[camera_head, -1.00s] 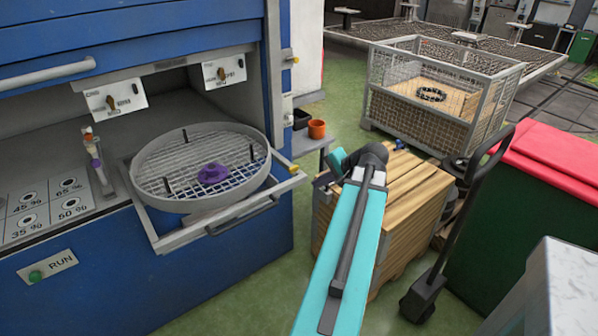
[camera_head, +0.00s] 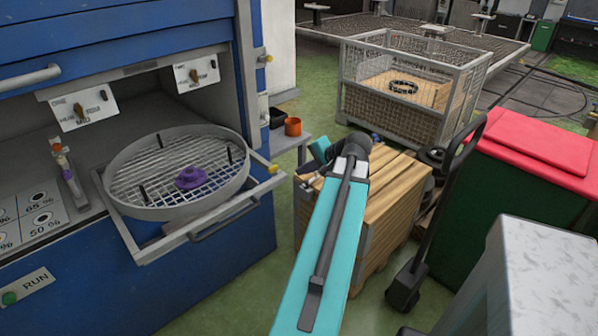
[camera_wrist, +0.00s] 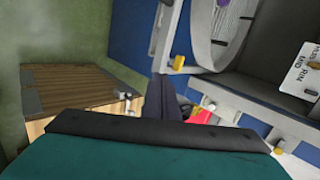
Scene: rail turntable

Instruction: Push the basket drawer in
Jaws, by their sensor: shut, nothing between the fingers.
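The basket drawer (camera_head: 228,206) is pulled out of the blue machine in the head view. Its grey frame, with a bar handle (camera_head: 225,219) on the front, carries a round wire basket (camera_head: 170,214) with a purple part (camera_head: 192,178) inside. My gripper (camera_head: 303,181) is to the right of the drawer, apart from it, and partly hidden behind my wrist. In the wrist view, my dark fingers (camera_wrist: 163,98) are together and empty. The drawer frame (camera_wrist: 162,38) and basket (camera_wrist: 218,40) show beyond them at the top.
A wooden crate stack (camera_head: 385,205) stands below and behind my arm. An orange pot (camera_head: 292,126) sits on a small shelf beside the machine. A pallet jack handle (camera_head: 440,190) and a red-lidded green bin (camera_head: 535,190) are at right. Green floor is free between machine and crates.

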